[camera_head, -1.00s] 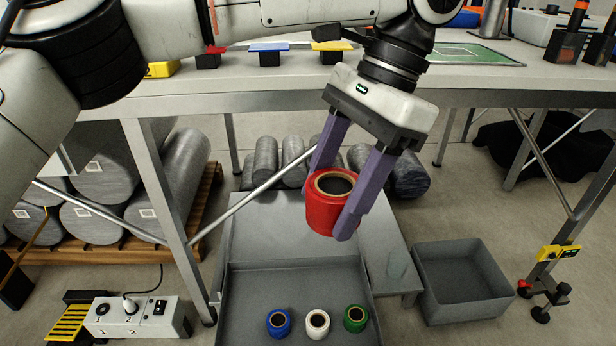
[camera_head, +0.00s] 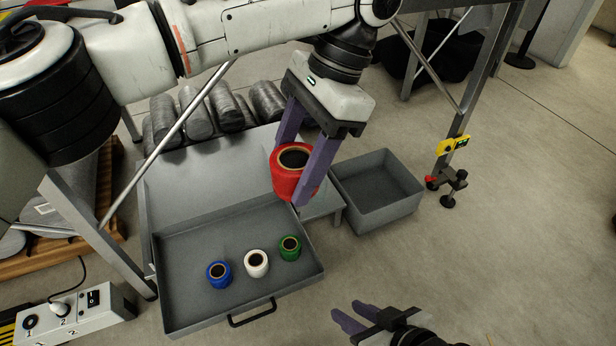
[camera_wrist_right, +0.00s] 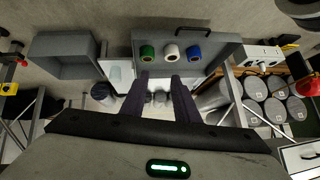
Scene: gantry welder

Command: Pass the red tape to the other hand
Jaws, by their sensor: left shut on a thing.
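The red tape (camera_head: 288,184) is a thick roll with a dark core, held upright in the air in the head view. My left gripper (camera_head: 290,172) is shut on it, one purple finger on each side. My right gripper (camera_head: 346,308) is low at the bottom of the head view, below and right of the red tape and well apart from it. Its fingers are apart and empty; they also show in the right wrist view (camera_wrist_right: 161,78). The red tape cannot be made out in the right wrist view.
A grey tray (camera_head: 185,308) holds a blue tape (camera_head: 218,275), a white tape (camera_head: 256,264) and a green tape (camera_head: 290,248). A grey bin (camera_head: 388,213) stands right of it. The floor at right is clear.

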